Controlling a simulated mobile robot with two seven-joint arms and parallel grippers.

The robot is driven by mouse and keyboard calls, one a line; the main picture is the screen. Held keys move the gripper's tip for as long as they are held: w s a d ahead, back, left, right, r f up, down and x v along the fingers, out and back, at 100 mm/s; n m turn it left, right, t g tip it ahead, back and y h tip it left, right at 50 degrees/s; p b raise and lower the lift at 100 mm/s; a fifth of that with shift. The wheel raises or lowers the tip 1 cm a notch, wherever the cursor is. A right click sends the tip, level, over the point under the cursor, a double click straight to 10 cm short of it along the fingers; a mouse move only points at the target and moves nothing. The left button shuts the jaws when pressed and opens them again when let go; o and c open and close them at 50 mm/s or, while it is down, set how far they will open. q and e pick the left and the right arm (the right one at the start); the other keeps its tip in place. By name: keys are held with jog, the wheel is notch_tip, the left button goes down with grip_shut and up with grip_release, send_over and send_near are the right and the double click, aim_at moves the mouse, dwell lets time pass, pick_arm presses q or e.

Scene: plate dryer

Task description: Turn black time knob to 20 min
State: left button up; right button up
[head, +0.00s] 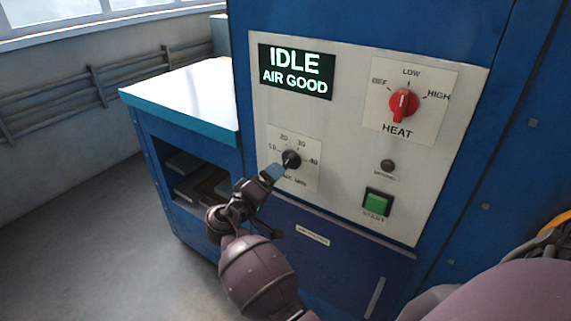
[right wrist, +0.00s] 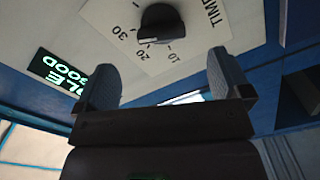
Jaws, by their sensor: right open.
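The black time knob (head: 291,159) sits on the pale control panel, on a dial plate (head: 309,178) with marks from 10 to 40. In the right wrist view the knob (right wrist: 162,22) is beyond my fingertips, with the 10, 20 and 30 marks beside it. I cannot tell exactly which mark its pointer is at. My right gripper (head: 272,173) is in front of the knob at its lower left and covers part of the dial plate. In the right wrist view the right gripper (right wrist: 166,78) is open, with nothing between its fingers. My left gripper is not in view.
A display (head: 296,72) above the dial reads IDLE, AIR GOOD. A red heat knob (head: 404,103), a small dark round part (head: 388,166) and a green start button (head: 377,203) are to the right. A blue side table (head: 190,93) with a shelf stands at left.

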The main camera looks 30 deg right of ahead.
aim_at(287, 167)
jog(key=p+x, duration=0.1)
jog(key=x, duration=0.7)
jog(key=shift+w, duration=0.1)
jog(key=shift+w+d, duration=0.2)
jog(key=shift+d, duration=0.2)
jog(key=shift+c, duration=0.4)
jog(key=c, duration=0.9)
jog(key=shift+o, duration=0.3)
